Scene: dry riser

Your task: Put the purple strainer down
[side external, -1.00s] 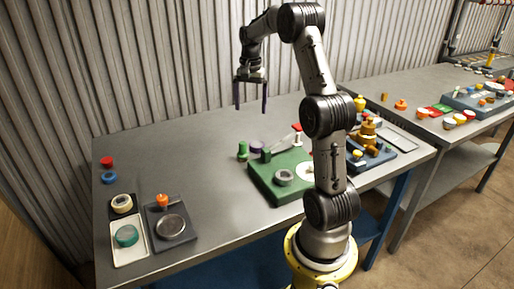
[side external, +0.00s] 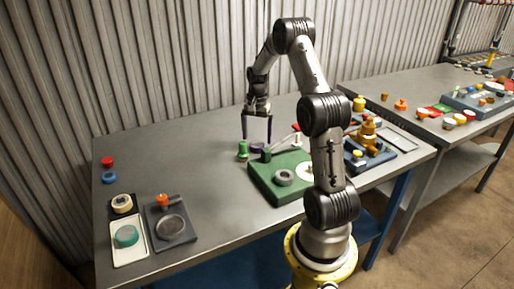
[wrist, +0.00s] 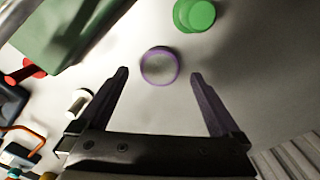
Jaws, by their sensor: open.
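The purple strainer (wrist: 159,66) is a small round ring with a purple rim and a pale middle. It sits on the grey table, and in the side view the strainer (side external: 257,147) shows partly behind my fingers, by the back edge of the green board. My gripper (wrist: 160,75) is open, with one finger on each side of the strainer in the wrist view and apart from it. In the side view my gripper (side external: 256,141) points down over the strainer. Its exact height above the table is hard to tell.
A green cylinder (wrist: 194,15) stands close beside the strainer. The green board (side external: 275,188) carries a grey ring (side external: 283,178). A white spool with a red top (side external: 296,135) stands right of the strainer. The table's left middle (side external: 190,155) is clear.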

